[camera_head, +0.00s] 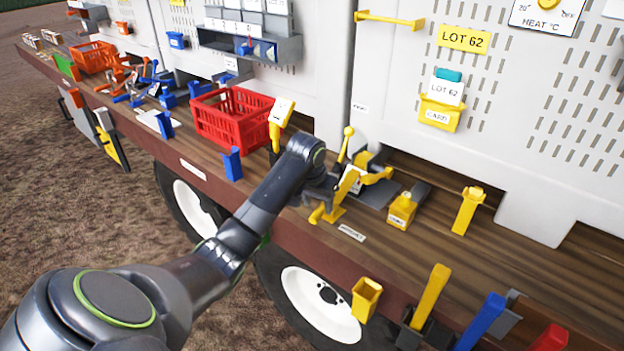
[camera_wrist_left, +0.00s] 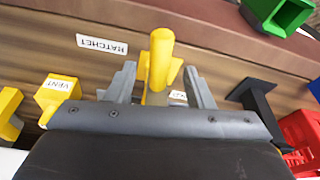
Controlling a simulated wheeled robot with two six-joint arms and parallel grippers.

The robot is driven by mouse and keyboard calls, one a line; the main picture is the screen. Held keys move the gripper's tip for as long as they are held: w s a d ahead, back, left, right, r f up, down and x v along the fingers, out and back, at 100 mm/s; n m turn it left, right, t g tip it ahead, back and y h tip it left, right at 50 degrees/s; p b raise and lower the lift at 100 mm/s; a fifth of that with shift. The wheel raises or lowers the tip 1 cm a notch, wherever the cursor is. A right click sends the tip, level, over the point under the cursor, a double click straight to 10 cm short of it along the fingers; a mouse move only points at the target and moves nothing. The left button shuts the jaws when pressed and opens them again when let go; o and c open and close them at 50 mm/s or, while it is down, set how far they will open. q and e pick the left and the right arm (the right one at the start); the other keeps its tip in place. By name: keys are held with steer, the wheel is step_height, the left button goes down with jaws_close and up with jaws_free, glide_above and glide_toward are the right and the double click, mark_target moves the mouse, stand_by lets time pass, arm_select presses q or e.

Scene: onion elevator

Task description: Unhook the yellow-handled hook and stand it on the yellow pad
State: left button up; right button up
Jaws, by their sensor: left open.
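My left gripper (camera_head: 322,196) is over the deck edge among yellow parts of a ratchet-like fitting. In the left wrist view its jaws (camera_wrist_left: 158,85) are open, with a rounded yellow handle (camera_wrist_left: 160,58) between them; I cannot see contact. In the head view a yellow handle end (camera_head: 318,214) juts out below the gripper. Another yellow handle (camera_head: 430,296) stands in a dark holder at the front edge. I cannot tell which one belongs to the hook, and I cannot make out the yellow pad for certain. My right gripper is not in view.
A yellow VENT block (camera_head: 401,211) and a yellow post (camera_head: 467,210) stand right of the gripper. A red crate (camera_head: 232,118) is to its left. Blue (camera_head: 481,320) and red (camera_head: 551,339) handles are at lower right. Bare deck lies right of the post.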

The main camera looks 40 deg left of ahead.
arm_select(q)
steer(key=b+v, duration=0.1)
steer(key=v, duration=0.5)
steer(key=shift+r, duration=0.25)
steer(key=shift+p+v, duration=2.7)
steer(key=shift+v, duration=0.15)
steer(key=shift+s+f, duration=0.15)
